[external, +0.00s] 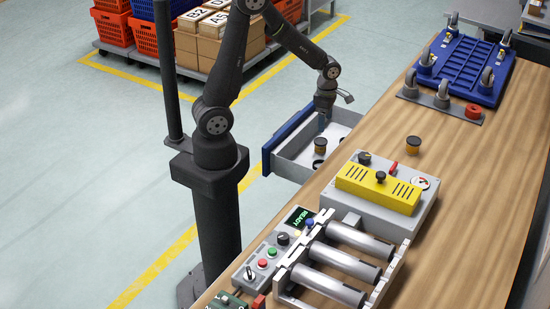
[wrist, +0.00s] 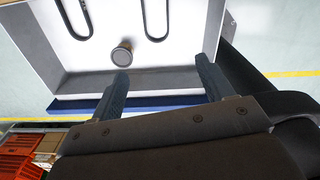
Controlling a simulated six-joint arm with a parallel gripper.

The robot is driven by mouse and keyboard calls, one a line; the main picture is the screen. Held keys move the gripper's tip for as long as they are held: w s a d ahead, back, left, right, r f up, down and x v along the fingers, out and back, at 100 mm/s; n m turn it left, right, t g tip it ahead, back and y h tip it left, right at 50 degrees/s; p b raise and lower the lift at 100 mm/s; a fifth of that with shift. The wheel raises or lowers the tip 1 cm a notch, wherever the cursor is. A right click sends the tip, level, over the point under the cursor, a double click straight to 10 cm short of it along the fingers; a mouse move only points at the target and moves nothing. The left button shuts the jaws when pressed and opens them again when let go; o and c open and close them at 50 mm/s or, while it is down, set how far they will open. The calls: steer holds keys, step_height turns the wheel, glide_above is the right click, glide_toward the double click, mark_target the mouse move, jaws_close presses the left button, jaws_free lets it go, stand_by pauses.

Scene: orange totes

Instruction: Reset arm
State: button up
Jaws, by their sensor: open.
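My gripper (external: 323,122) is over the open drawer (external: 291,151) with the blue front, on the left side of the workbench. In the wrist view my gripper (wrist: 163,86) has its two dark fingers spread wide with nothing between them. A small dark and amber round part (external: 320,145) stands in the drawer, below my gripper in the external view. It also shows in the wrist view (wrist: 122,54), beyond the fingertips and apart from them.
A similar round part (external: 413,145) stands on the wooden bench (external: 470,185). A yellow-topped grey box (external: 380,187), a button panel (external: 275,250) and metal cylinders (external: 345,262) stand nearer. Orange totes (external: 148,36) and cartons (external: 215,45) stand behind my arm.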

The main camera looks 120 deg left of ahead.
steer(key=w+r+m, duration=0.3)
steer(key=r, duration=1.2)
steer(key=shift+w+d+r, duration=0.2)
steer(key=shift+d+r, duration=0.05)
steer(key=shift+r, duration=0.15)
steer(key=shift+o, duration=0.2)
